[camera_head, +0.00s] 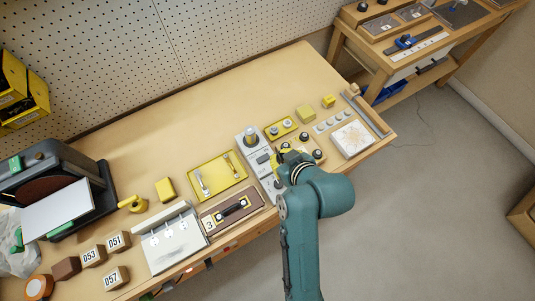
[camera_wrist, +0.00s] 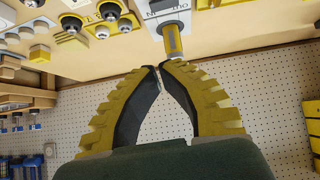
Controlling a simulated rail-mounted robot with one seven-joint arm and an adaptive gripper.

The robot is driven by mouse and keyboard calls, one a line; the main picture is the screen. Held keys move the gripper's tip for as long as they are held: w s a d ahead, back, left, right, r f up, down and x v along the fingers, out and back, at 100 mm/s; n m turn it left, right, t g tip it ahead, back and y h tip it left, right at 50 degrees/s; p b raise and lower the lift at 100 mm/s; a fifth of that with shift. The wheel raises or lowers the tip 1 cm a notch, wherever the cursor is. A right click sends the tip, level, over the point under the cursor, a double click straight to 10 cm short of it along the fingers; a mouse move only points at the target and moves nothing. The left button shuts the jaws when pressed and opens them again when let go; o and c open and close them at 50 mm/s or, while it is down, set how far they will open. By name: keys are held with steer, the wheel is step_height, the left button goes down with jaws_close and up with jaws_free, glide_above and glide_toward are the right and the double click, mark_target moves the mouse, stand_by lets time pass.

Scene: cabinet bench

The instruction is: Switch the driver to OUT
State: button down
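The driver seems to be the tall grey unit (camera_head: 262,168) near the bench's middle, with a round dark knob at its far end. In the wrist view its pale plate (camera_wrist: 165,9) carries upside-down lettering that looks like IN and OUT. A grey and yellow handle (camera_wrist: 172,42) sticks out from this plate. My gripper (camera_wrist: 158,67) has yellow ribbed fingers with dark pads. Its tips meet, with nothing seen between them, just short of the handle and slightly to its left.
A yellow tray (camera_head: 217,170) with small levers and a brown panel (camera_head: 220,222) marked 3 lie left of the unit. Black knobs (camera_head: 317,154) and a white patterned tile (camera_head: 353,138) are to the right. The bench behind is mostly clear up to the pegboard (camera_head: 160,50).

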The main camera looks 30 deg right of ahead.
steer(key=b, duration=0.2)
glide_above(268, 156)
step_height(268, 156, down, 7)
steer(key=shift+a+f, duration=0.1)
step_height(268, 156, down, 3)
steer(key=shift+r+b, duration=0.1)
steer(key=shift+b, duration=0.35)
steer(key=shift+f, duration=0.55)
